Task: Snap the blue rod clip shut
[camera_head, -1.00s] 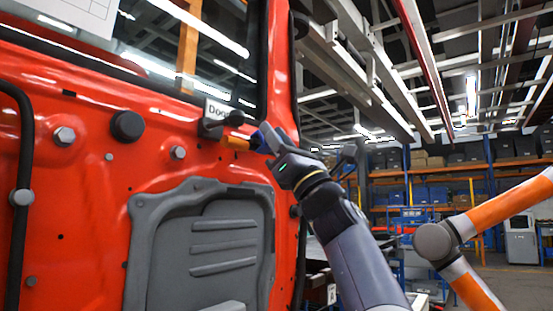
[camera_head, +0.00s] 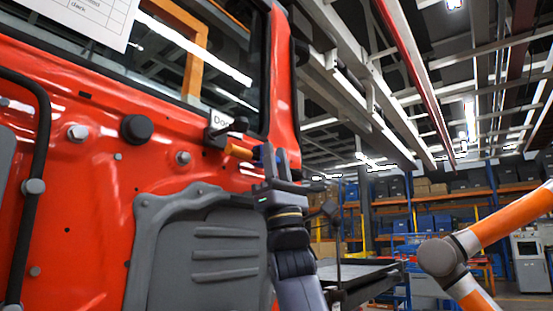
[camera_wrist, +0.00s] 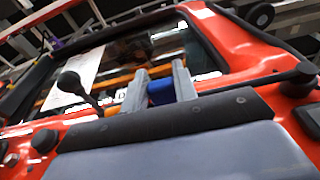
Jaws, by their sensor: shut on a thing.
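The blue rod clip (camera_wrist: 160,91) shows between the two grey fingers of my gripper in the wrist view. In the head view the clip (camera_head: 257,153) is a small blue patch at the end of an orange rod (camera_head: 238,151), beside the red door (camera_head: 100,190). My gripper (camera_head: 267,160) is shut on the clip, with its fingers pointing up along it. The fingers hide most of the clip, so I cannot tell whether its jaw is open or closed.
A black handle (camera_head: 222,130) stands out just left of the rod, near a white label. A grey panel (camera_head: 205,250) covers the lower door. An orange and white robot arm (camera_head: 490,235) stands at the right, with shelves behind it.

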